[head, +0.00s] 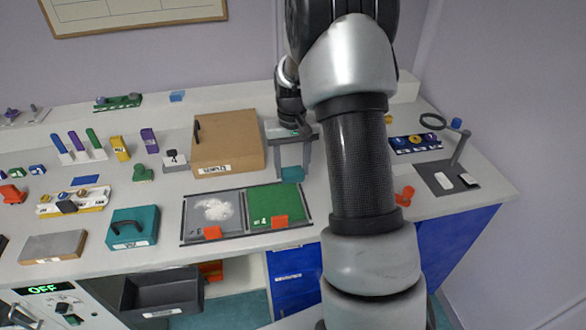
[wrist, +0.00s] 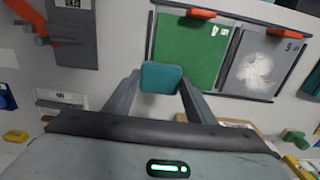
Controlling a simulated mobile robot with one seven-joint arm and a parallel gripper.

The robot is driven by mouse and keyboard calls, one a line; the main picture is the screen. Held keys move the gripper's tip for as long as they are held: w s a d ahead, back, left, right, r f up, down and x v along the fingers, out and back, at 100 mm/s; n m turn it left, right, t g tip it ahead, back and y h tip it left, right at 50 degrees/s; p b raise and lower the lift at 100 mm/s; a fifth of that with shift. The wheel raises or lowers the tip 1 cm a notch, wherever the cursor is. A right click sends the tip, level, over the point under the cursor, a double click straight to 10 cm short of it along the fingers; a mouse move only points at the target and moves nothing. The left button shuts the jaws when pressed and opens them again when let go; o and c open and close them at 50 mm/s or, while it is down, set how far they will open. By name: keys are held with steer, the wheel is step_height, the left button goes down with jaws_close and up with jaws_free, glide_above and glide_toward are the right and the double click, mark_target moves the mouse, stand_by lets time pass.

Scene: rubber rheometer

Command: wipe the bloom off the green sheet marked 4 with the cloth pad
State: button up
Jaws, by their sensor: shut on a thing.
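My gripper (head: 291,160) is shut on a teal pad (head: 292,174), which hangs between its fingertips. In the wrist view the pad (wrist: 161,78) covers part of the lower edge of the green sheet (wrist: 190,50). The green sheet (head: 272,201) lies flat in a dark frame on the bench, with a white 4 near an orange clip. No clear white bloom shows on it. The pad appears above the bench just beyond the sheet's far right corner; contact cannot be told.
A grey sheet (head: 190,223) with a large white powdery patch (head: 213,209) lies left of the green one. Orange clips (head: 280,221) stand at the sheets' near edges. A brown box (head: 228,143) stands behind, and a teal block with a handle (head: 132,227) at left.

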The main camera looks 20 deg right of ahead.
steer(key=shift+r+p, duration=0.55)
steer(key=shift+r, duration=0.55)
